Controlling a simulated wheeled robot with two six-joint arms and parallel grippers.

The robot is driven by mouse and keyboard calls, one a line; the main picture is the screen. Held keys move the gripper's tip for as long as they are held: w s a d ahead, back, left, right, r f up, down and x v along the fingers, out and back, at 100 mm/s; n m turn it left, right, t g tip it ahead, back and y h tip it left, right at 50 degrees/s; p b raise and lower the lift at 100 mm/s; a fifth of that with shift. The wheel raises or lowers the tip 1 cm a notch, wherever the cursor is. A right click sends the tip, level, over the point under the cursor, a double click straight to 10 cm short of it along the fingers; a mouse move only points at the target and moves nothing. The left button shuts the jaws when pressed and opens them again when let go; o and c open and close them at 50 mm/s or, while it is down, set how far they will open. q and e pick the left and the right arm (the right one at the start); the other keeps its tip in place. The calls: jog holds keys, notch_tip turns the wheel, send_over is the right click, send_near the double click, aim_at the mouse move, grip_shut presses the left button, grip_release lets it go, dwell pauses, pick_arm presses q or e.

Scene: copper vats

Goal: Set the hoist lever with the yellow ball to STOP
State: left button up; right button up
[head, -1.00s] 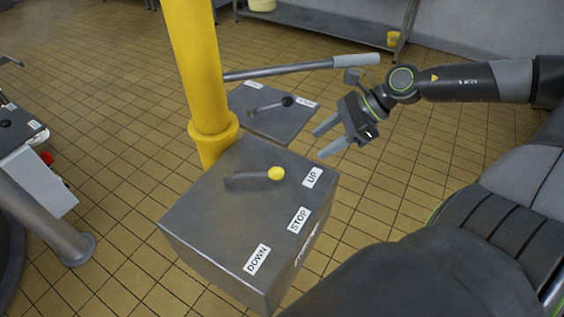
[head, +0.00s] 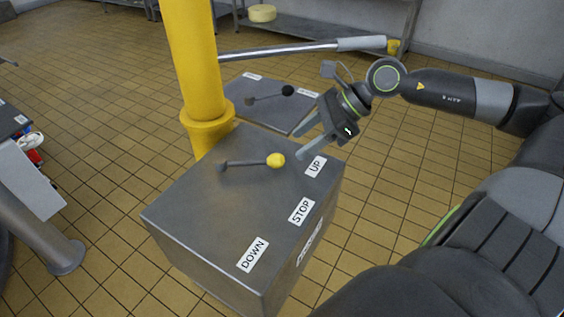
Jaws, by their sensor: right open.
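The hoist lever with the yellow ball (head: 276,160) lies on top of the grey metal box (head: 205,205). Its rod runs from a pivot at the left to the ball, which points at the UP label (head: 316,166). The STOP label (head: 301,211) and the DOWN label (head: 252,254) follow along the box edge toward the front. My right gripper (head: 305,146) is open and empty. Its fingers point left and down, just right of the yellow ball near the UP label, and appear apart from the ball. My left gripper is not in view.
A yellow post (head: 195,70) stands behind the box, with a grey-handled bar (head: 300,49) reaching right from it. A second box with a black-ball lever (head: 287,91) stands behind. A grey pipe (head: 40,235) is at left. Tiled floor is open at right.

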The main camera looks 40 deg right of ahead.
aim_at(282, 157)
jog(key=shift+b+x, duration=0.45)
jog(key=shift+x, duration=3.05)
jog(key=shift+d, duration=0.1)
grip_shut()
